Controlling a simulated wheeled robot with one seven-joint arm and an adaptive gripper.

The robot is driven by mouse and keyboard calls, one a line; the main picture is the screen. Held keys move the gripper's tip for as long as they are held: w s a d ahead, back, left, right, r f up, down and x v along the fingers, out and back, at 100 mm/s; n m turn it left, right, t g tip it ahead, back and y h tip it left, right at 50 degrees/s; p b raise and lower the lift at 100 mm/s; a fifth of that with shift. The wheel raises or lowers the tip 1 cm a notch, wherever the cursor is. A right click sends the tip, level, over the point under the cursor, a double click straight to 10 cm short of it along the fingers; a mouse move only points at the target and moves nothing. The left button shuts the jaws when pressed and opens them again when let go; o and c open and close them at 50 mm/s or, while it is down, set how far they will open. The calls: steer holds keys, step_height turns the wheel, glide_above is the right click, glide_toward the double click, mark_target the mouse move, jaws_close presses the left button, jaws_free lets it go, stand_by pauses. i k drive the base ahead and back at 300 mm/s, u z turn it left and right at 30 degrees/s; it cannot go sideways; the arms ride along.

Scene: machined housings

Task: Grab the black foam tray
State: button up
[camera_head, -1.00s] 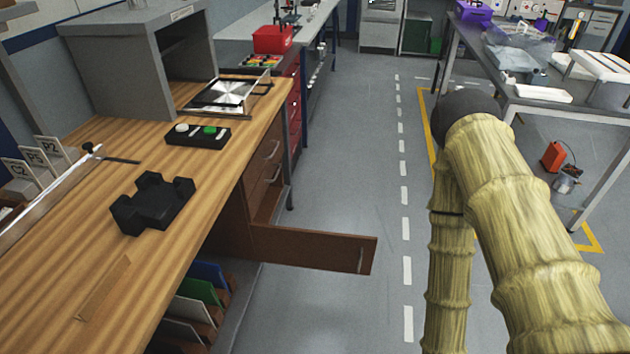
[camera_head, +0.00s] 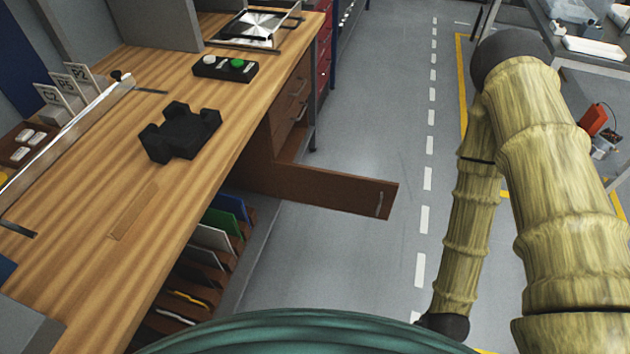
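A black blocky piece with raised corners, which looks like the black foam tray (camera_head: 180,134), lies on the wooden workbench (camera_head: 80,245) in the upper left of the head view. Its top is uncovered and nothing touches it from above. My arm, in a yellowish ribbed cover, hangs at the right, over the floor and well apart from the bench. My gripper is not in view.
A button box (camera_head: 225,68) with a green and a white button sits behind the tray. A metal rail (camera_head: 70,130) and label cards (camera_head: 65,88) line the bench's left.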

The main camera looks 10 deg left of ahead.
mark_target(184, 133)
steer(key=z, duration=1.3)
steer(key=i, duration=0.5)
steer(key=u, duration=2.9)
